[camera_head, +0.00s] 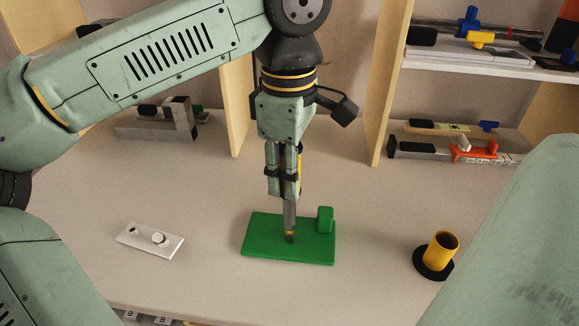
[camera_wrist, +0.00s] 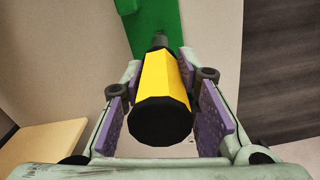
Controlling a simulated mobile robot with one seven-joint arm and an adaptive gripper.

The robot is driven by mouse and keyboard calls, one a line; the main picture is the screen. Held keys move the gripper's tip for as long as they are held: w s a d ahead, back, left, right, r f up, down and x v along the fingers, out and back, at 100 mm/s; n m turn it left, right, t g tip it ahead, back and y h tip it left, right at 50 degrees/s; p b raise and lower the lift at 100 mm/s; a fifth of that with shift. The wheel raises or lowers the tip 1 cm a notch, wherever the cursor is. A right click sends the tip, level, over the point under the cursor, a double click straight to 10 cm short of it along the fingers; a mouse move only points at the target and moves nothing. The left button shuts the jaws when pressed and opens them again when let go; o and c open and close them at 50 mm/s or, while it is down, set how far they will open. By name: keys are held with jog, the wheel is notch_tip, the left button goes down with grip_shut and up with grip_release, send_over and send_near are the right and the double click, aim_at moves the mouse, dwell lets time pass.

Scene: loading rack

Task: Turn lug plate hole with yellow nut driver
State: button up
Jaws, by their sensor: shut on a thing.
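My gripper (camera_head: 284,193) is shut on the yellow nut driver (camera_wrist: 165,85), with its purple pads on both sides of the handle in the wrist view (camera_wrist: 165,118). The driver has a black end cap facing the wrist camera. In the head view the driver points down, and its grey shaft (camera_head: 290,217) reaches the green lug plate (camera_head: 264,248). The tip meets the plate near its middle, just left of a raised green block (camera_head: 325,219). The tip covers the hole, so I cannot tell whether it is seated in it. The plate also shows in the wrist view (camera_wrist: 150,28).
A white plate with two round fittings (camera_head: 150,240) lies left of the green plate. A yellow cup on a black base (camera_head: 440,255) stands to the right. Shelves with clamps and tools (camera_head: 455,148) stand behind. The table between these things is clear.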

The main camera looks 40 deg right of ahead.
jog(key=shift+f+b, duration=0.5)
jog(key=shift+f, duration=0.25)
jog(key=shift+r+m+p, duration=0.2)
jog(key=shift+m+p, duration=0.3)
jog(key=shift+m, duration=0.2)
jog(key=m, duration=0.3)
jog(key=shift+f+m+p, duration=0.15)
jog(key=shift+m+p, duration=0.15)
jog(key=shift+m, duration=0.8)
jog(key=m, duration=0.3)
jog(key=shift+p, duration=0.3)
